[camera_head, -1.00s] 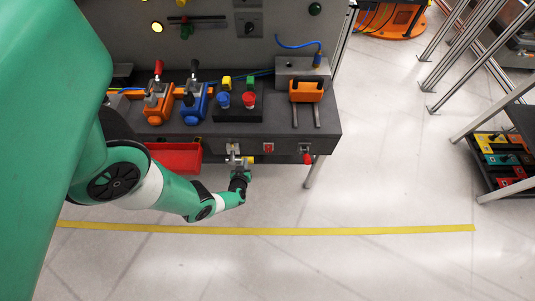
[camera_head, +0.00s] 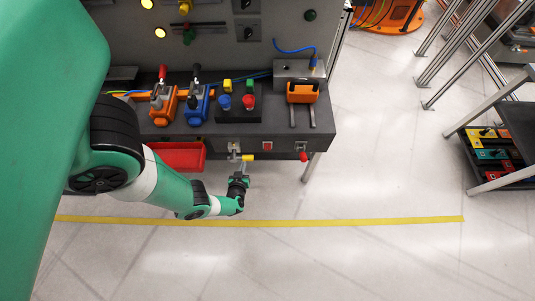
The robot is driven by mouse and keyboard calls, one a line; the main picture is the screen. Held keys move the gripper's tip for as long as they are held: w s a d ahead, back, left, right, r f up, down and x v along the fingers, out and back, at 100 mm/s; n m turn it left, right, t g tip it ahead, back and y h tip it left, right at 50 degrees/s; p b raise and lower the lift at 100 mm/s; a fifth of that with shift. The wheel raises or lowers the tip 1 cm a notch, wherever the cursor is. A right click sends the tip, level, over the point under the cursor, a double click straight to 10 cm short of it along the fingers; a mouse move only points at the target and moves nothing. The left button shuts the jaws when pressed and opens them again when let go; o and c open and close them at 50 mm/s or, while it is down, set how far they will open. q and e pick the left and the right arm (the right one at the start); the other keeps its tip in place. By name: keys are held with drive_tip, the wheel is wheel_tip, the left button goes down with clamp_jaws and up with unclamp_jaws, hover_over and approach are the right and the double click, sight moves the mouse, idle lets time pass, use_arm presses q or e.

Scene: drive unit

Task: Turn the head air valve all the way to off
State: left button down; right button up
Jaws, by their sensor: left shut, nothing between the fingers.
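A small valve with a yellow handle (camera_head: 248,157) is mounted on the bench's front face. It may be the head air valve, but no label is readable. Its handle points sideways to the right. My left gripper (camera_head: 243,167) is just below and in front of this valve, shut with nothing in it. I cannot tell whether its fingertips touch the handle. A red-handled part (camera_head: 303,156) is farther right on the same face. My right gripper is not in view.
The dark bench (camera_head: 275,128) carries an orange unit (camera_head: 163,104) and a blue unit (camera_head: 197,105) with levers, and an orange-handled block (camera_head: 302,92). A red bin (camera_head: 178,155) hangs at the front left. The floor beyond the yellow line (camera_head: 330,222) is clear.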

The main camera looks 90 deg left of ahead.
use_arm(q)
drive_tip(key=p+v, duration=0.1)
drive_tip(key=v, duration=0.3)
drive_tip(key=shift+d+p, duration=0.1)
drive_tip(key=shift+p, duration=0.25)
drive_tip(key=shift+w, duration=0.1)
